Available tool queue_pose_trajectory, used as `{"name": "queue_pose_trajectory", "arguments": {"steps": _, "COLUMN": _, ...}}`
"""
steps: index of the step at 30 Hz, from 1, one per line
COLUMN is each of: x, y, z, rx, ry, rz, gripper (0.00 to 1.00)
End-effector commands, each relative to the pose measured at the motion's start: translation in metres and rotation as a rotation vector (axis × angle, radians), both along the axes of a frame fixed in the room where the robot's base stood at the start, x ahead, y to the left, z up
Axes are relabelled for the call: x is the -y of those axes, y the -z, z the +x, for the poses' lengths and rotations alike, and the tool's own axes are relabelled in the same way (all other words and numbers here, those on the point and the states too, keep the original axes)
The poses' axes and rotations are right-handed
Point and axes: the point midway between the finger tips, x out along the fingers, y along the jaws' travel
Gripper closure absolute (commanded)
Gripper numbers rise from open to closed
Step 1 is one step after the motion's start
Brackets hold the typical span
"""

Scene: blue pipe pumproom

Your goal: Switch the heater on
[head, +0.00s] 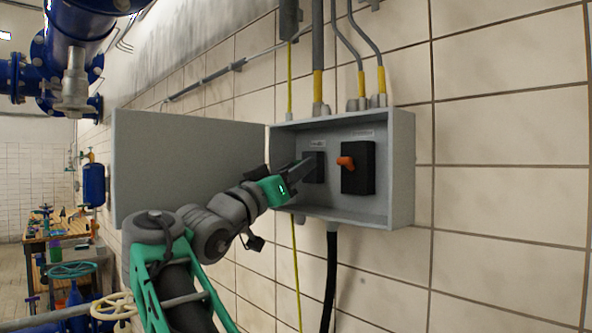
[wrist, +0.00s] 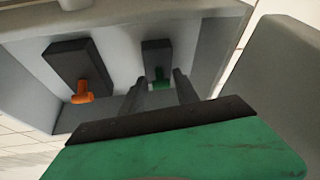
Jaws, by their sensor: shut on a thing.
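A grey wall box with its door open holds two dark switch blocks. The right block (head: 358,168) carries an orange handle (head: 346,162), which also shows in the wrist view (wrist: 82,92). The left block (head: 316,166) is smaller and partly hidden behind my gripper (head: 304,168). In the wrist view this block (wrist: 157,50) carries a green handle (wrist: 161,85). My gripper (wrist: 160,78) is shut on the green handle, one finger on each side. Small labels sit above both blocks, too small to read surely.
The box (head: 402,165) has raised side walls around the switches. Its open door (head: 185,160) stands to the left, close to my arm. Conduits (head: 318,60) run into the top, and a black cable (head: 331,270) hangs below. Blue pipes (head: 80,20) and a workbench (head: 62,235) are farther left.

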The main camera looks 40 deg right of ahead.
Motion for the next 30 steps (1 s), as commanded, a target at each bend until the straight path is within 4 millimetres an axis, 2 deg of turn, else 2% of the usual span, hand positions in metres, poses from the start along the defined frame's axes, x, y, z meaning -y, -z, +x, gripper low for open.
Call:
{"name": "queue_pose_trajectory", "arguments": {"steps": 6, "x": -0.001, "y": -0.013, "z": 0.001, "rx": -0.003, "ry": -0.002, "rz": 0.101, "gripper": 1.00}}
{"name": "queue_pose_trajectory", "arguments": {"steps": 18, "x": 0.000, "y": -0.007, "z": 0.001, "rx": -0.003, "ry": -0.001, "rz": 0.161, "gripper": 1.00}}
{"name": "queue_pose_trajectory", "arguments": {"steps": 19, "x": 0.000, "y": -0.007, "z": 0.001, "rx": -0.003, "ry": -0.002, "rz": 0.160, "gripper": 0.63}}
{"name": "queue_pose_trajectory", "arguments": {"steps": 26, "x": 0.000, "y": -0.006, "z": 0.000, "rx": -0.004, "ry": -0.001, "rz": 0.161, "gripper": 0.44}}
{"name": "queue_pose_trajectory", "arguments": {"steps": 30, "x": 0.000, "y": -0.006, "z": 0.000, "rx": -0.004, "ry": 0.000, "rz": 0.161, "gripper": 0.43}}
